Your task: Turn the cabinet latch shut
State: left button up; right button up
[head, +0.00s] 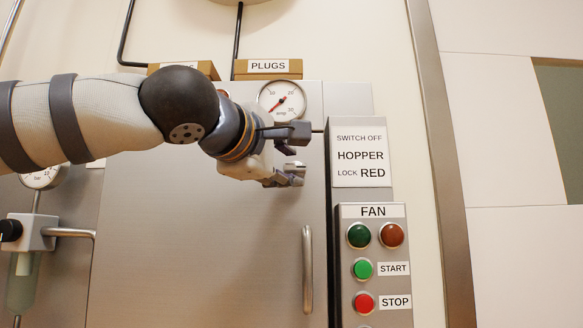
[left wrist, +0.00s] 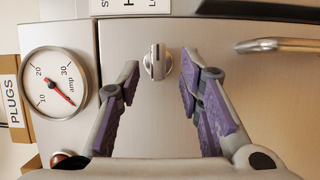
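The cabinet latch (left wrist: 157,62) is a small silver knob with a raised grip bar on a round base, on the brushed steel cabinet door (head: 190,235). In the left wrist view it lies ahead of my fingers, in the gap between them. My left gripper (head: 292,156) is open and empty, in front of the upper right part of the door. Its purple-padded fingers (left wrist: 160,82) appear either side of the latch, apart from it. In the head view the gripper hides most or all of the latch. My right gripper is in neither view.
A vertical door handle (head: 307,270) sits below the gripper. An amp gauge (head: 282,100) is above it. A fan panel (head: 372,270) with lamps and buttons and a HOPPER sign (head: 361,158) are to the right. A PLUGS box (head: 268,67) stands on top.

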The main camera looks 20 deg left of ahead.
aim_at(295, 169)
pick_arm(q)
jog(key=shift+w+d+r, duration=0.1)
jog(key=shift+w, duration=0.95)
grip_shut()
jog(key=n+t, duration=0.1)
jog(key=n, duration=0.3)
jog(key=shift+f+n+t, duration=0.2)
jog(key=shift+n+t, duration=0.2)
jog(key=n+t+y, duration=0.1)
jog(key=n, duration=0.3)
jog(key=shift+d+f, duration=0.15)
jog(key=n+y, duration=0.1)
jog(key=n, duration=0.2)
jog(key=n+t+y, duration=0.1)
jog(key=n+y, duration=0.1)
jog(key=n, duration=0.1)
jog(key=shift+w+d+f+b, duration=0.1)
jog(key=shift+d+f+b, duration=0.05)
jog(key=shift+b, duration=0.15)
jog(key=n+y, duration=0.2)
jog(key=n, duration=0.1)
jog(key=n+y, duration=0.2)
jog(key=n, duration=0.2)
jog(key=shift+d, duration=0.1)
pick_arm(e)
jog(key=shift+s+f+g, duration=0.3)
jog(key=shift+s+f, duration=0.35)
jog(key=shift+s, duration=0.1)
pick_arm(q)
jog(key=shift+n, duration=0.5)
